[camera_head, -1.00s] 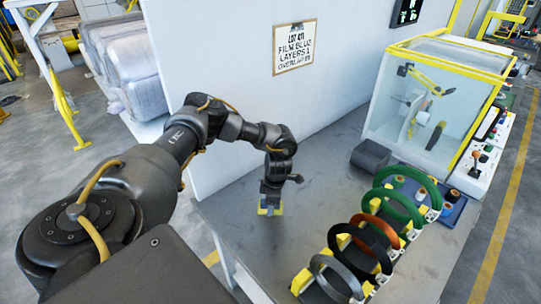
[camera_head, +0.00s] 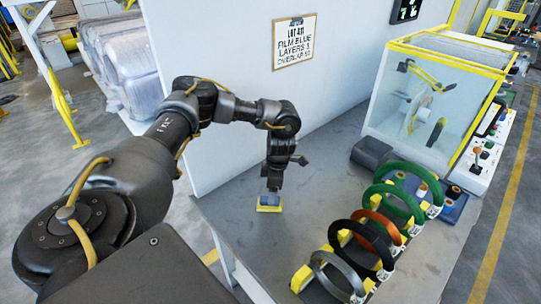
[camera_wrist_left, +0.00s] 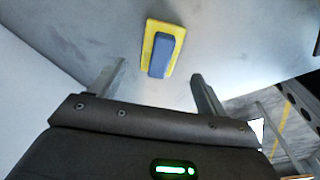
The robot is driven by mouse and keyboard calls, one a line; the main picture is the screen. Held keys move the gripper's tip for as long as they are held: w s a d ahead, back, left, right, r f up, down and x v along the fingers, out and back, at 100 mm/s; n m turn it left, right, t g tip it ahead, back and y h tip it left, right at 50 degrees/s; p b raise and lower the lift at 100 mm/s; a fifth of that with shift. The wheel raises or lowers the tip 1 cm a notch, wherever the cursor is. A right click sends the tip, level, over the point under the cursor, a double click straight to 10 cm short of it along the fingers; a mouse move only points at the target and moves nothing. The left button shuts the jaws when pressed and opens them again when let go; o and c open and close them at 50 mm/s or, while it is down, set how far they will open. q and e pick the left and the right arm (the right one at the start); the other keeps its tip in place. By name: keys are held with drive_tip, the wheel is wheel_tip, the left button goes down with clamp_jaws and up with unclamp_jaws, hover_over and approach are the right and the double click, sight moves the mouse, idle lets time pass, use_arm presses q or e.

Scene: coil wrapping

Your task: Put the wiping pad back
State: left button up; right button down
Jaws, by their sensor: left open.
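The wiping pad (camera_head: 269,206) is a yellow pad with a blue grip block on top. It lies on the grey table (camera_head: 235,240) near the table's left end, in front of the white wall panel. In the left wrist view the pad (camera_wrist_left: 161,48) lies flat beyond the fingertips, roughly midway between them. My left gripper (camera_head: 272,187) is just above the pad in the head view. In the left wrist view its two fingers (camera_wrist_left: 155,85) are spread apart with nothing between them. My right gripper is in neither view.
A rack with several coloured rings (camera_head: 375,235) stands to the right on the table. Behind it is a clear machine enclosure with a yellow frame (camera_head: 430,95). A dark cylinder (camera_head: 371,152) lies by the enclosure. The white wall panel (camera_head: 270,100) bounds the table's back.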

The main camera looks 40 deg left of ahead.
use_arm(q)
drive_tip(key=r, duration=0.6)
drive_tip(key=shift+w+d, duration=0.2)
drive_tip(key=shift+d, duration=0.1)
drive_tip(key=shift+f, duration=0.1)
